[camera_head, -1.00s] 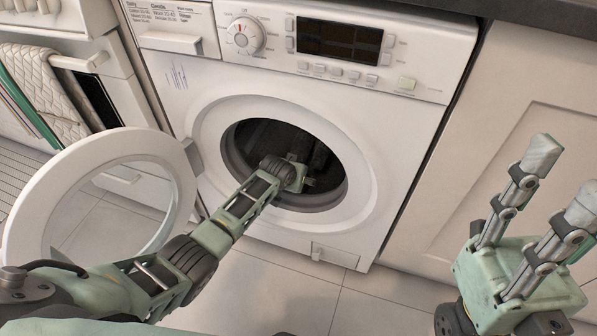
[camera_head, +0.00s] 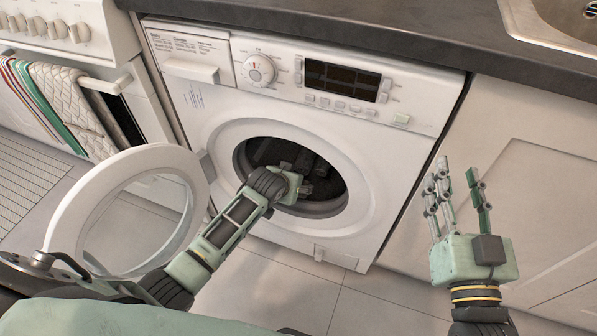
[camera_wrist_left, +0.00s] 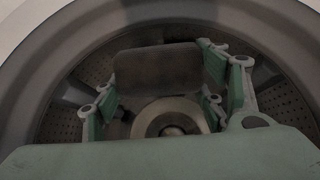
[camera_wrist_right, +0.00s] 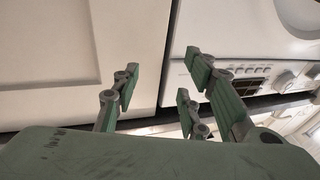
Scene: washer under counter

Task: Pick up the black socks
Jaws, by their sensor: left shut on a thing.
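My left gripper (camera_head: 306,186) reaches through the open round door of the washer into its drum. In the left wrist view its fingers are closed on a dark, flat cloth piece, which looks like the black socks (camera_wrist_left: 158,70). The socks are inside the drum, in front of its perforated back wall; in the head view I cannot make them out against the dark interior. My right gripper (camera_head: 457,182) is raised at the right, in front of the cabinet, with its fingers apart and empty.
The washer (camera_head: 400,185) has its round door (camera_head: 72,225) swung open to the left, beside my left arm. The drum opening's rim surrounds my left gripper. A dark counter (camera_head: 400,35) with a sink (camera_head: 530,22) is above. A white cabinet (camera_head: 540,150) stands at the right.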

